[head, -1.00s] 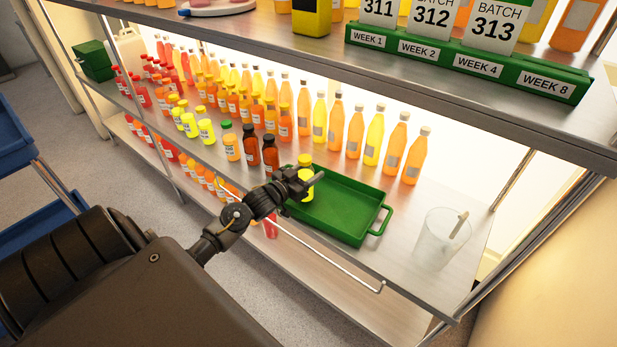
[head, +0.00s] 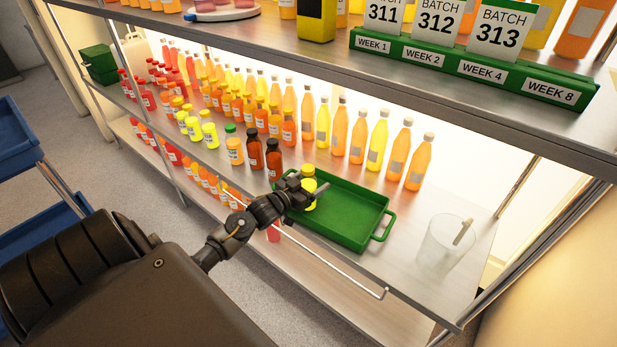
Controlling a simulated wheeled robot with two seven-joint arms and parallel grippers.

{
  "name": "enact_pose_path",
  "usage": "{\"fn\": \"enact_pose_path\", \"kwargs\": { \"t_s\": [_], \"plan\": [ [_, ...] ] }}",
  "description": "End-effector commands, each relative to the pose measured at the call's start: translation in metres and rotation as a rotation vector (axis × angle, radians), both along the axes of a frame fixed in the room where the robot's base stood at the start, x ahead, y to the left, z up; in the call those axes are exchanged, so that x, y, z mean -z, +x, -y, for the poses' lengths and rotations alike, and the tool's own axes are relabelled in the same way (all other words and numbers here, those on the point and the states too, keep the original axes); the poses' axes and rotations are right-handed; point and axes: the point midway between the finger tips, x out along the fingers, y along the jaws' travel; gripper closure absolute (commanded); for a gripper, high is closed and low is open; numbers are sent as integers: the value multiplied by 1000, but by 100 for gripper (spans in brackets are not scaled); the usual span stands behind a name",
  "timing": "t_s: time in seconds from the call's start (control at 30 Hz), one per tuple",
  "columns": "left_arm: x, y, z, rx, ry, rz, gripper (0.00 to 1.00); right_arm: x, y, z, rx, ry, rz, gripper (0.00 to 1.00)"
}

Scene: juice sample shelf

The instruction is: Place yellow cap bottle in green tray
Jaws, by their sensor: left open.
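The green tray (head: 352,212) lies on the middle shelf, right of the rows of bottles. A yellow cap bottle (head: 309,172) stands upright at the tray's left end, apparently inside it. My left gripper (head: 318,192) is open at this bottle, its fingers beside the yellow body and partly hiding it. I cannot tell whether a finger touches the bottle. More small yellow cap bottles (head: 209,131) stand further left on the shelf. My right gripper is not in view.
Two dark brown bottles (head: 273,158) stand just left of the tray. Tall juice bottles (head: 377,141) line the shelf behind it. A clear beaker (head: 445,240) stands to the right. The upper shelf edge with the green batch rack (head: 470,68) hangs above. A metal rail runs along the front.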

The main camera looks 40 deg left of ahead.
Motion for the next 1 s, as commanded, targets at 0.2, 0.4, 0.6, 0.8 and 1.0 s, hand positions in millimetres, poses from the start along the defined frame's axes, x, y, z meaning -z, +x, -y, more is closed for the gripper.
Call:
{"fn": "enact_pose_path", "kwargs": {
  "t_s": [0.2, 0.4, 0.6, 0.8, 1.0],
  "plan": [
    [-2, -23, -2, 0, 0, -2, 27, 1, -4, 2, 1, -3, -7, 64],
    [-4, -67, -6, 0, 1, -3, 27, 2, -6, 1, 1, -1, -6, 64],
    [-6, -102, -9, 0, 0, -2, 27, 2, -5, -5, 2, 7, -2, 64],
    [-7, -118, -10, 0, 0, -1, 27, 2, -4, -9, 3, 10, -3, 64],
    [-8, -120, -11, 0, 0, 0, 27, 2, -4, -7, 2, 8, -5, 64]
  ]
}}
